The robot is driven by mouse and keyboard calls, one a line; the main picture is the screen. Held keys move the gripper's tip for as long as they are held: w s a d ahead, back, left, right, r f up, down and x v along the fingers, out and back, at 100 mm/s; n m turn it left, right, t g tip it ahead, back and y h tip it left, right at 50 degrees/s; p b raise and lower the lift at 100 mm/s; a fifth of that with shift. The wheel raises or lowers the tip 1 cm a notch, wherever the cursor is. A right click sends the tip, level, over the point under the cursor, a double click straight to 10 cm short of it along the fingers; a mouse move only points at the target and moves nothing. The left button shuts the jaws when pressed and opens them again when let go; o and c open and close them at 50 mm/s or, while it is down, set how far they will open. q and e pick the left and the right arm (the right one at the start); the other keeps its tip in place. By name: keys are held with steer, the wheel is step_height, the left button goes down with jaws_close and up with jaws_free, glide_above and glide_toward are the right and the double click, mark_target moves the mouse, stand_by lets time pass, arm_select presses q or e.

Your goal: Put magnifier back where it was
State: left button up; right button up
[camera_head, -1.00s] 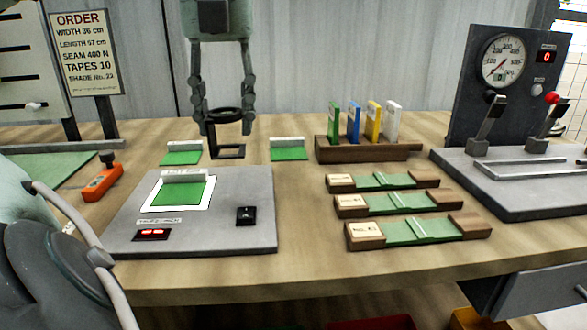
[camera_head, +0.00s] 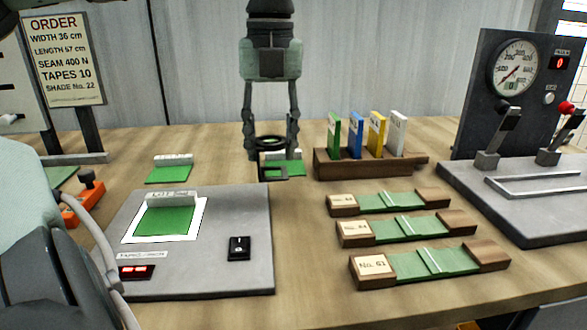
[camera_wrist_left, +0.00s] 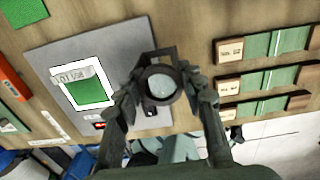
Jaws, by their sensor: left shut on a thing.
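The magnifier (camera_head: 270,146) is a black ring lens on a square open frame. My left gripper (camera_head: 271,152) is shut on it, with a finger on each side of the ring, and hangs down over the table's back half. The magnifier covers part of a green swatch with a white label (camera_head: 292,157) behind it. In the left wrist view the magnifier's lens (camera_wrist_left: 161,84) sits between the fingertips, over the right edge of the grey panel (camera_wrist_left: 70,43). My right gripper is not in view.
The grey panel (camera_head: 245,275) carries a framed green sample and a black switch. A wooden rack (camera_head: 370,165) with coloured cards stands right of the magnifier. Several wooden sample holders (camera_head: 412,232) lie to the right. Bare table (camera_head: 295,230) shows between panel and holders.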

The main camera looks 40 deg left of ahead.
arm_select(q)
steer(key=w+f, duration=0.1)
steer(key=f, duration=0.1)
steer(key=w+f, duration=0.1)
steer(key=f, duration=0.1)
steer(key=w+d+f, duration=0.1)
steer(key=f, duration=0.1)
steer(key=shift+w+d+p, duration=0.1)
steer(key=shift+w+p, duration=0.25)
steer(key=shift+f, duration=0.3)
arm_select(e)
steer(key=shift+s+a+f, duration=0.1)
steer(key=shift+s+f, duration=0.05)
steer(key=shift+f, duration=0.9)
arm_select(q)
steer(key=o, duration=1.2)
steer(key=shift+o, duration=0.3)
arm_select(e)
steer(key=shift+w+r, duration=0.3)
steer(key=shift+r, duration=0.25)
